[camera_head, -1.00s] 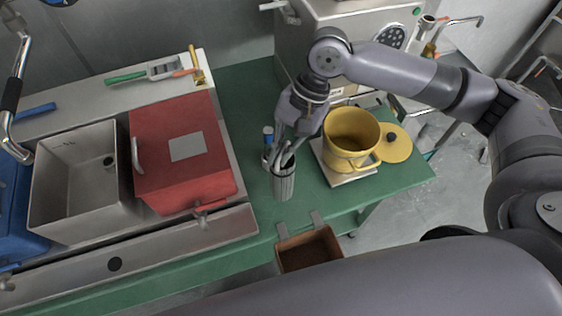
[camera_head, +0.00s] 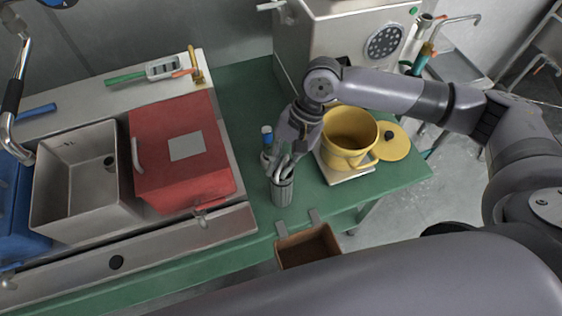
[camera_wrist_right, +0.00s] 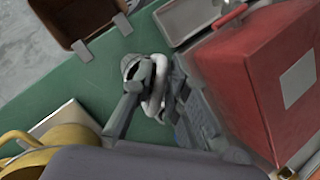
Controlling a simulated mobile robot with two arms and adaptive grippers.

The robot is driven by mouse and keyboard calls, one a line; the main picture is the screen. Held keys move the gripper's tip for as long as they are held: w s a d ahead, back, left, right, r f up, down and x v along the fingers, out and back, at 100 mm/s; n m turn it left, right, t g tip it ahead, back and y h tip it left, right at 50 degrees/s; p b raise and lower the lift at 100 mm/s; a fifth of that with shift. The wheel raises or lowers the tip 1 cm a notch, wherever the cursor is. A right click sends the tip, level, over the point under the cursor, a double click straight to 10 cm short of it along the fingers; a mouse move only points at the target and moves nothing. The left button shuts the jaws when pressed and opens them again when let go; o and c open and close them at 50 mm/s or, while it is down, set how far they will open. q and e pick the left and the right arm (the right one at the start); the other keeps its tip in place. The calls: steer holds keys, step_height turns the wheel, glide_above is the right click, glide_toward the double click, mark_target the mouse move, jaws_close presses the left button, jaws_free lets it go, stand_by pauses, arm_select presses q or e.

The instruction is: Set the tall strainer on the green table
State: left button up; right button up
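My left gripper is out of view.
The red box (camera_head: 180,150) is left, a brown bin (camera_head: 306,247) at the front edge.

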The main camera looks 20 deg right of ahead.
steer(key=shift+o, duration=1)
steer(key=shift+r, duration=0.15)
steer(key=b+v, duration=0.2)
steer(key=v, duration=1)
